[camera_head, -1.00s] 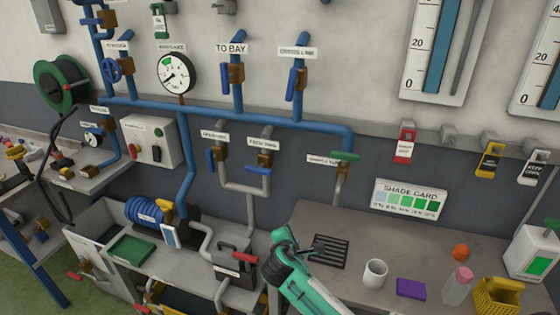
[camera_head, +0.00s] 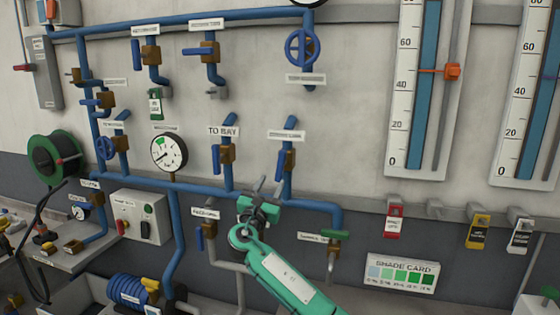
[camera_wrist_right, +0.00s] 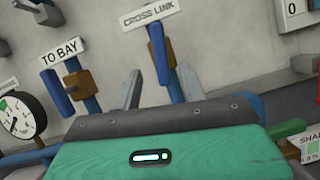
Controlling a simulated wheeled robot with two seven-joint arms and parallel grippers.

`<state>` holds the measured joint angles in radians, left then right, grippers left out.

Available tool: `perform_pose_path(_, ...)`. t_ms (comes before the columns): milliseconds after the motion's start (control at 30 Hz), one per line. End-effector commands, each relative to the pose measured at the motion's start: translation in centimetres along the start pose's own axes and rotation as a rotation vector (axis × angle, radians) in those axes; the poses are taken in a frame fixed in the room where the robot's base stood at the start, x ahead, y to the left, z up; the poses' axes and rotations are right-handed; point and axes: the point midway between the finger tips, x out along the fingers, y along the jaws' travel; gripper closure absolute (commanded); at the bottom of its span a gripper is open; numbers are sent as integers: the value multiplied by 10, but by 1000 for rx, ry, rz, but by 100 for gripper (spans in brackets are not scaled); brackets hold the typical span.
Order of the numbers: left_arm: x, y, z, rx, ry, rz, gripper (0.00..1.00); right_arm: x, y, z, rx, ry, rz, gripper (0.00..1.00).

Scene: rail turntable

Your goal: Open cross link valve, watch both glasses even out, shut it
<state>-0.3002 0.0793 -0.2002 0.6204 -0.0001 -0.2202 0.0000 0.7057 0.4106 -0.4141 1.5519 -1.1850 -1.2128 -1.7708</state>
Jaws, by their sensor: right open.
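The cross link valve has a brass body (camera_head: 289,160) and a blue lever (camera_head: 280,163) hanging roughly along its blue pipe, under a white label (camera_head: 286,135). My right gripper (camera_head: 268,187) is open and empty, in front of the pipework just below this valve. In the right wrist view, the lever (camera_wrist_right: 158,52) stands beyond the open fingers (camera_wrist_right: 158,88), apart from them. The two glasses are tall white scales with blue columns, the left (camera_head: 425,100) and the right (camera_head: 540,115). Both column tops are out of frame. My left gripper is not in view.
The TO BAY valve (camera_head: 227,154) stands close left of the cross link valve. A dial gauge (camera_head: 169,153) is farther left. A green-handled valve (camera_head: 335,234) is at lower right. Tags (camera_head: 394,221) hang below the glasses.

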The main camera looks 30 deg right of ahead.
Motion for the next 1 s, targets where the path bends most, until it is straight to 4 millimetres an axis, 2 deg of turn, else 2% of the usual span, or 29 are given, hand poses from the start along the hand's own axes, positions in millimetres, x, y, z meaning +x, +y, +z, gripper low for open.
perform_pose_path(33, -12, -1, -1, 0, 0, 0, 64, 15, 0, 6, -3, 0, -3, 58)
perform_pose_path(200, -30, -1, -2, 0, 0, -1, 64, 51, 0, 5, -2, 1, -2, 58)
perform_pose_path(400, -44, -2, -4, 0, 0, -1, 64, 81, 1, 2, 0, 2, 0, 58)
perform_pose_path(600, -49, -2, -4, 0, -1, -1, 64, 93, 0, 0, 2, 3, 0, 58)
perform_pose_path(867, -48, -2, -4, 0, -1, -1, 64, 94, 0, -1, 2, 3, 1, 58)
perform_pose_path(900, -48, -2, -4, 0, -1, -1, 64, 94, 0, -1, 2, 3, 1, 60)
perform_pose_path(1000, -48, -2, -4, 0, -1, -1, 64, 94, 0, -1, 2, 3, 1, 80)
